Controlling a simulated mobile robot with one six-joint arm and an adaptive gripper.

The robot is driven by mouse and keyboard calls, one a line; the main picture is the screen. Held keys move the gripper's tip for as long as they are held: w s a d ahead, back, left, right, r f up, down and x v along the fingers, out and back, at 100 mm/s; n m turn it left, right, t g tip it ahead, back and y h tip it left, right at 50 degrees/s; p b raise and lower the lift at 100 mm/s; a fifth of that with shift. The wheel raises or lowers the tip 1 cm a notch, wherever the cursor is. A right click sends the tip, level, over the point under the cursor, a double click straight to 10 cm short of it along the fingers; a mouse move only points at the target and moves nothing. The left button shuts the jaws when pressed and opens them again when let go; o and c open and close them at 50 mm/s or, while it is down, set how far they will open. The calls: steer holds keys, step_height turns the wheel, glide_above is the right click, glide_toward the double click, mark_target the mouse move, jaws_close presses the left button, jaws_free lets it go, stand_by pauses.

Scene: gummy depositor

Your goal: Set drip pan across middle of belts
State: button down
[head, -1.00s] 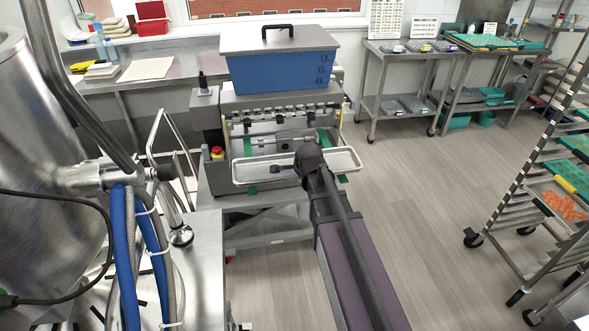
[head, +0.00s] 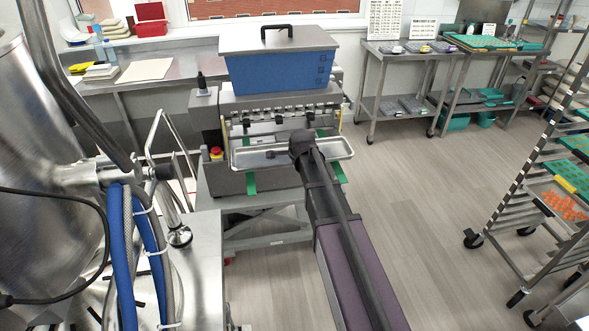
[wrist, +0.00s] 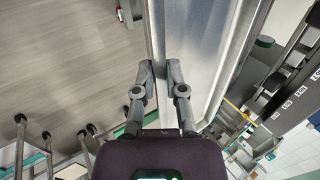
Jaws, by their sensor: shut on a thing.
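The drip pan (head: 336,149) is a shallow metal tray, lying across in front of the depositor's nozzles in the head view. My gripper (wrist: 160,67) is shut on its rim in the wrist view, one finger on each side. The pan also fills the upper middle of the wrist view (wrist: 198,45). The green belts (head: 251,183) show as strips below the pan's near edge. The pan is over the belts and looks about level; I cannot tell whether it touches them. My wrist hides part of the pan in the head view.
The depositor carries a blue lidded hopper (head: 280,72) above the nozzles (head: 283,112). A red emergency button (head: 216,152) sits left of the pan. A steel vessel (head: 50,150) with hoses stands at left, a tray rack (head: 540,190) at right.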

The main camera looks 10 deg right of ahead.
steer(key=shift+b+x, duration=0.85)
steer(key=shift+x, duration=0.2)
steer(key=shift+f+b, duration=0.95)
steer(key=c, duration=0.7)
jaws_free()
steer(key=shift+s+r, duration=0.15)
steer(key=shift+r, duration=0.05)
steer(key=p+v, duration=1)
steer(key=v, duration=0.1)
steer(key=shift+s+r, duration=0.2)
steer(key=shift+r, duration=0.1)
steer(key=shift+s, duration=0.1)
